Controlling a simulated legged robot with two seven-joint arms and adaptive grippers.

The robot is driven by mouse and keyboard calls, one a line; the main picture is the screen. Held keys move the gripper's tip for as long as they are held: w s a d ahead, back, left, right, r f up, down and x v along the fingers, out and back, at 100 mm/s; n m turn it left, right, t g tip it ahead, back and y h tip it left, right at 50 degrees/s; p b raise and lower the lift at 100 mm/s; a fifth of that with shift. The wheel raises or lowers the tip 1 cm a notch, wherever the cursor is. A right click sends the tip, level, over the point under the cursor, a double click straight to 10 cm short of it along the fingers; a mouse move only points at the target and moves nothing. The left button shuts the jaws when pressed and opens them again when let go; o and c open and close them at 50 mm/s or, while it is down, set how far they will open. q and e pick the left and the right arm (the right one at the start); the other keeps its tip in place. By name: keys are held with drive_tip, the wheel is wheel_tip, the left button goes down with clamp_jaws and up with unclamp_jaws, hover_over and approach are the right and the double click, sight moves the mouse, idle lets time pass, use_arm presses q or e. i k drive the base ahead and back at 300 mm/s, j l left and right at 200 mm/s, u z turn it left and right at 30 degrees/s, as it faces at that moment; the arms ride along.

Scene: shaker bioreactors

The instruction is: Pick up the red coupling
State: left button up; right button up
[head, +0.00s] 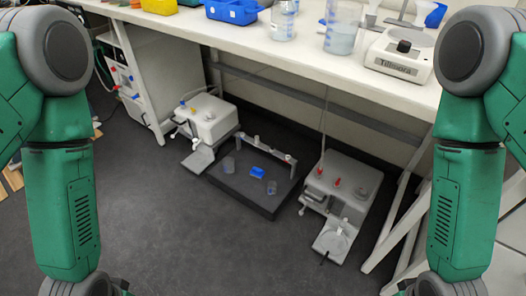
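Two small red parts (319,171) and (337,182) stand on top of the right grey device (345,195) on the floor. A small item with red on it (271,187) stands on the dark platform (240,190). I cannot tell from this view which of these is the red coupling. My left and right arms hang down at the two sides of the head view. Their grippers are below the bottom edge, so I cannot see the fingers. Nothing touches the red parts.
A white bench (300,48) with beakers, blue and yellow bins and a stirrer (400,52) overhangs the devices. A left grey device (208,118) stands beside the platform, which bears a blue block (257,173). Bench legs stand at right. The floor in front is clear.

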sight(320, 170)
drive_tip(key=i+l, duration=0.2)
drive_tip(key=i, duration=0.3)
drive_tip(key=z, duration=1.65)
